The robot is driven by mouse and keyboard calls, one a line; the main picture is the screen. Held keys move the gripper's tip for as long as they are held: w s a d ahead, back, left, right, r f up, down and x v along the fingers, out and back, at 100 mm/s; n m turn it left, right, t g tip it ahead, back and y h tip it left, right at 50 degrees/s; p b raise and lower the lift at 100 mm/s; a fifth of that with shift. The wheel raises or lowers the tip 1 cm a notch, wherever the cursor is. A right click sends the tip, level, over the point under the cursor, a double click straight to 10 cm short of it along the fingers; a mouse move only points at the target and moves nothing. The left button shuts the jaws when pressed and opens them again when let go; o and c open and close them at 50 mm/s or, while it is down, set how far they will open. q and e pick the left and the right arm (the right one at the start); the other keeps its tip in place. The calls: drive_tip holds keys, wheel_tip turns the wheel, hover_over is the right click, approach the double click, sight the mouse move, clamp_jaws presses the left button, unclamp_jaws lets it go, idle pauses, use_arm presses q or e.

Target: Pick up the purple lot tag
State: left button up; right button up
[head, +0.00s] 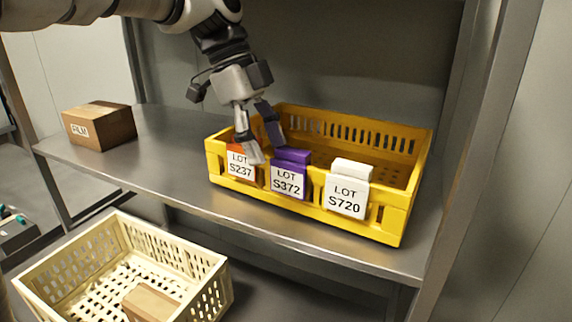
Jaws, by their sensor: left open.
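The purple lot tag (291,157) hangs on the front wall of the yellow crate (391,222), in the middle of three tags. Its white label reads LOT S372. An orange tag (241,140) labelled LOT S237 hangs to its left, and a white tag (352,170) labelled LOT S720 to its right. My left gripper (268,154) comes down from above, open, with its fingertips at the orange tag and the left edge of the purple tag. One finger covers part of the orange tag. I cannot tell whether the fingers touch either tag. My right gripper is not in view.
The yellow crate stands on a metal shelf (180,172) with a grey panel behind it. A brown FILM box (99,126) sits at the shelf's left. Below, a cream crate (203,281) holds a cardboard box (150,303). A metal upright (487,120) rises at the right.

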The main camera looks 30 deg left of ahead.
sight(291, 172)
use_arm(q)
drive_tip(key=d+f, duration=0.4)
drive_tip(key=f, duration=0.1)
drive_tip(key=shift+w+d+p, duration=0.25)
drive_tip(key=shift+w+p, duration=0.2)
drive_tip(key=c, duration=0.6)
drive_tip(key=shift+s+a, duration=0.1)
drive_tip(key=shift+s, duration=0.2)
clamp_jaws()
